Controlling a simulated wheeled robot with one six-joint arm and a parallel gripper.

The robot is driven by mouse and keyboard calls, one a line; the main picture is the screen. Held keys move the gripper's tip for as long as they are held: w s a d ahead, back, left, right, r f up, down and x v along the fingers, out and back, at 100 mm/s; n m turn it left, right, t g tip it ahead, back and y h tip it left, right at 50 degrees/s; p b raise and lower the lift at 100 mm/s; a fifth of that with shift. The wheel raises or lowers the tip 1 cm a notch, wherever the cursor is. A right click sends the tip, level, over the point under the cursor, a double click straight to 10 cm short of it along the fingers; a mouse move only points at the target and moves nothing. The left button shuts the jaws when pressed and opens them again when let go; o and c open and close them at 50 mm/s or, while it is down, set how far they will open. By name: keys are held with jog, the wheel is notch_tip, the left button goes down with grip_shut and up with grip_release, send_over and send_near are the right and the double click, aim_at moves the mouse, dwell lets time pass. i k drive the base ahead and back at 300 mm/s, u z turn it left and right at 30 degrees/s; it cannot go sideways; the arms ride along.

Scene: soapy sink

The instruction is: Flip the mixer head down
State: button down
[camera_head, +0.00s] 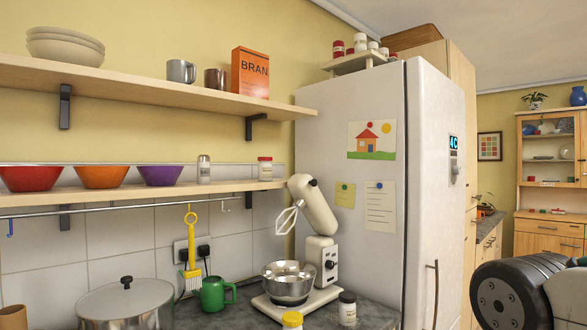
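The stand mixer stands on the grey counter in front of the fridge. My gripper is not in view; a dark and grey part at the lower right appears to be my arm.
The white fridge (385,190) is close behind and right. A shelf with bowls (220,187) hangs left of the head.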

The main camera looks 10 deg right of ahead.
aim_at(309, 199)
jog(key=i, duration=1)
